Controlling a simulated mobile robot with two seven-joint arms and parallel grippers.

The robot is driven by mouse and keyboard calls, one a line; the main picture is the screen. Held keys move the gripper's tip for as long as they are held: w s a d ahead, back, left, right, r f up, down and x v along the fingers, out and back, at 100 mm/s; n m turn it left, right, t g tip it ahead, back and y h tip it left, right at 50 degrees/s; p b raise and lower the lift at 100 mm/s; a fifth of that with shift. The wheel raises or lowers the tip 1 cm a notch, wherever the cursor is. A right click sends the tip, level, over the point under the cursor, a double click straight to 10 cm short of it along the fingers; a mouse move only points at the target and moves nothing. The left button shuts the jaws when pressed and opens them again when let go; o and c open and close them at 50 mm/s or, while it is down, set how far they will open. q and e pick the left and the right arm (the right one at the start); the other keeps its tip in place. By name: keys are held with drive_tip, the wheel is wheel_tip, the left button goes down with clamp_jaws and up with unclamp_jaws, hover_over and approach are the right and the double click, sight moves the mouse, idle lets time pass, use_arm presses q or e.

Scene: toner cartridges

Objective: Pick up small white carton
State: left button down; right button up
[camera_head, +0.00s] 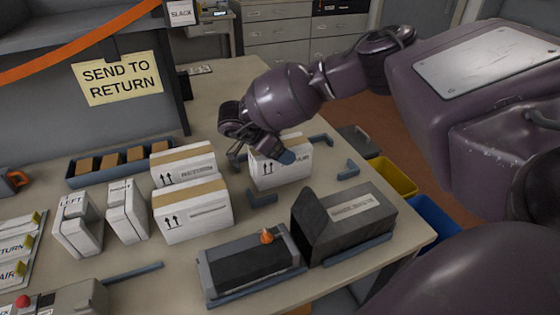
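Several white cartons stand on the table. One white carton (278,176) with partly hidden lettering is at the table's middle, under my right gripper (262,155). The gripper points down at its top left part; one blue-tipped finger overlaps the carton in the picture. Whether the fingers touch or grip it is hidden. A carton with a brown tape strip and "RETURN" lettering (184,174) and a larger taped carton with arrows (194,219) stand left of it. Two narrow white cartons, marked left (78,236) and right (127,221), stand further left. My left gripper is out of view.
A blue-grey tray with brown blocks (88,177) lies behind the cartons. A dark open-lidded box (350,219) and a black flat device with an orange piece (247,270) stand in front. Yellow (391,178) and blue (434,217) bins are beyond the right edge. Back table is mostly clear.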

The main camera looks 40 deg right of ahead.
drive_tip(key=shift+c, duration=0.9)
drive_tip(key=shift+w+r, duration=0.1)
drive_tip(key=shift+r, duration=0.5)
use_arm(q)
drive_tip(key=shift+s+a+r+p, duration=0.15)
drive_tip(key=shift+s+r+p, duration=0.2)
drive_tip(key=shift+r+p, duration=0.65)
use_arm(e)
wheel_tip(320, 180, up, 19)
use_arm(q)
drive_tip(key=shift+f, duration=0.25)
use_arm(e)
drive_tip(key=shift+a+f, duration=0.1)
